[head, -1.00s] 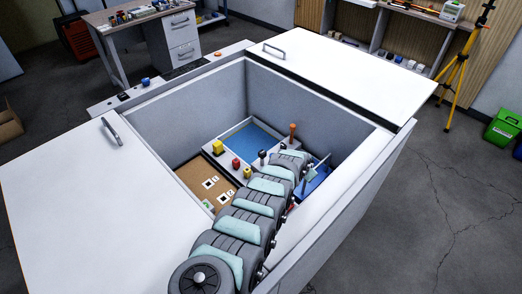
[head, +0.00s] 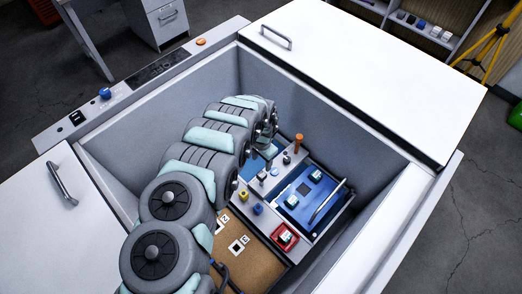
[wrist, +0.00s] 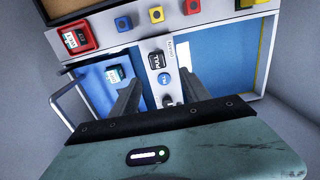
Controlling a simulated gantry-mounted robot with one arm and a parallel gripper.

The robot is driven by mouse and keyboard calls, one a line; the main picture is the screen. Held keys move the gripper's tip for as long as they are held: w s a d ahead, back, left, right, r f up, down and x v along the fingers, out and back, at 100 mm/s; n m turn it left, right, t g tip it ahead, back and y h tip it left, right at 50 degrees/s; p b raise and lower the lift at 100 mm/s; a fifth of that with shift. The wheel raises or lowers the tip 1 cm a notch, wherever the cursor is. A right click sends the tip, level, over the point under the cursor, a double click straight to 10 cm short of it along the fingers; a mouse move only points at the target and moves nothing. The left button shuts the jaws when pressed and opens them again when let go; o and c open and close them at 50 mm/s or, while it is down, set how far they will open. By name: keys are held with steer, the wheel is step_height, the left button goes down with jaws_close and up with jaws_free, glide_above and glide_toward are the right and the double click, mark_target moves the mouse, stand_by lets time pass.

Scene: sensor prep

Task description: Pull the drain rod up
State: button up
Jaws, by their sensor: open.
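An upright rod with an orange top (head: 298,141) stands on the grey strip (head: 268,188) inside the open bin. No readable label shows whether it is the drain rod. In the wrist view a black piece marked PULL (wrist: 157,61) and a round blue knob (wrist: 164,79) sit in line on this strip. My gripper (wrist: 157,84) is open and empty, its fingers spread to either side of the strip near the blue knob. The orange-topped rod cannot be seen in the wrist view. In the head view my arm hides most of the gripper.
A blue panel with a metal handle (head: 328,202) lies right of the strip. A red block (head: 284,236) and a brown board with marker cards (head: 232,232) are nearer. The bin's walls (head: 330,115) enclose the work area, and white lids (head: 365,82) flank it.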

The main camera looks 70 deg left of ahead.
mark_target(262, 174)
steer(key=f+b, duration=0.1)
steer(key=f, duration=0.2)
steer(key=f+b, duration=0.1)
steer(key=f, duration=0.2)
steer(key=f+b, duration=0.1)
steer(key=f, duration=0.2)
steer(key=shift+s+d+f, duration=0.15)
steer(key=shift+d+f, duration=0.2)
steer(key=shift+d, duration=0.05)
steer(key=shift+a+f+b, duration=0.1)
steer(key=shift+f+b, duration=0.5)
steer(key=shift+b, duration=0.05)
steer(key=shift+c, duration=0.2)
jaws_close()
stand_by(0.4)
